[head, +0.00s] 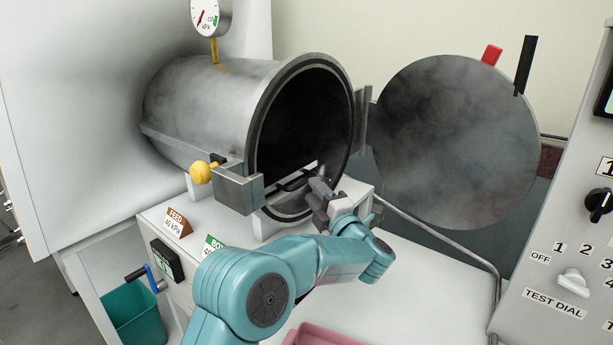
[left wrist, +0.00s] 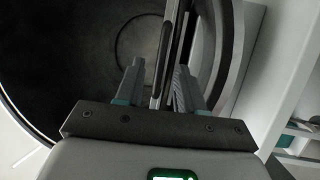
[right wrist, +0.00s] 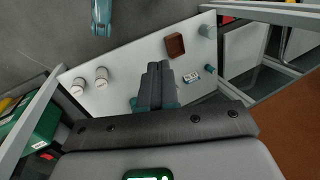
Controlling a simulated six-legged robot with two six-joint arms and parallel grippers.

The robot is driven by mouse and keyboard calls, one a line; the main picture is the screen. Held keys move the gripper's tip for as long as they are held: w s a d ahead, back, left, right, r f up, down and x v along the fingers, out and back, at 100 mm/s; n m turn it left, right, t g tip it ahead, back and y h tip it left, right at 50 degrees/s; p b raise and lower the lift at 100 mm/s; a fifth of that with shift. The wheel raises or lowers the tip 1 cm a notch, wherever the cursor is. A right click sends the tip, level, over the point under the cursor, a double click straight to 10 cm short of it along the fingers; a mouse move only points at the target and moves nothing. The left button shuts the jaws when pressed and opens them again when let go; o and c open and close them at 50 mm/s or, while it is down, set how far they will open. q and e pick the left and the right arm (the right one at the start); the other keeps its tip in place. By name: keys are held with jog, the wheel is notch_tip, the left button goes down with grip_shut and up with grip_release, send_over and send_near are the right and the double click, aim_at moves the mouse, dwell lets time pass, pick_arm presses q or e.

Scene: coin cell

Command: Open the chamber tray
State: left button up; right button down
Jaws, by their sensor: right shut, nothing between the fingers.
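The grey cylindrical vacuum chamber (head: 215,95) lies on its side with its round door (head: 455,140) swung open to the right. The tray (head: 296,177) shows as a pale edge with a dark handle low inside the dark mouth. My left gripper (head: 320,188) is at the lower right of the mouth, by that handle. In the left wrist view my left gripper (left wrist: 158,75) has its fingers apart, one each side of a narrow upright bar, with gaps visible. My right gripper (right wrist: 158,68) is shut and empty, above a white surface in the right wrist view.
A yellow-knobbed latch block (head: 238,188) sticks out left of the mouth. A pressure gauge (head: 208,15) stands above the chamber. A control panel (head: 560,250) is at the right. A pink tray (head: 325,337) lies at the bottom. White bench top is clear beyond the arm.

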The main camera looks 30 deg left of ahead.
pick_arm(q)
jog(key=p+x, duration=0.1)
jog(key=x, duration=0.3)
jog(key=shift+w+a, duration=0.2)
jog(key=shift+w, duration=0.1)
jog(key=shift+w+a+r, duration=0.1)
jog(key=shift+a, duration=0.3)
jog(key=shift+w, duration=0.1)
grip_shut()
jog(key=shift+d, duration=0.2)
jog(key=s+d+b, duration=0.2)
jog(key=d+b, duration=0.1)
jog(key=d, duration=2.5)
jog(key=shift+d, duration=0.35)
jog(key=shift+s, duration=0.15)
